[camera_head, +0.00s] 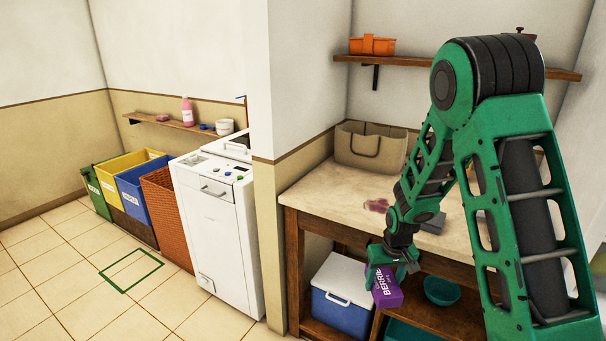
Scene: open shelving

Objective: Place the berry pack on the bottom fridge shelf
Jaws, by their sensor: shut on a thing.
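The berry pack (387,289) is a small purple box with pale lettering. It hangs tilted just in front of the wooden table's front edge. My gripper (381,273) is shut on the berry pack from above, and my green arm reaches down to it from the right. The fingertips are partly hidden against the box. No fridge or fridge shelf can be made out in this view.
The wooden table (310,189) holds a beige bag (370,147) at the back. Below it are a blue cooler with white lid (343,292) and a teal bowl (441,291). A white washing machine (216,225) and several bins stand left. The tiled floor at left is clear.

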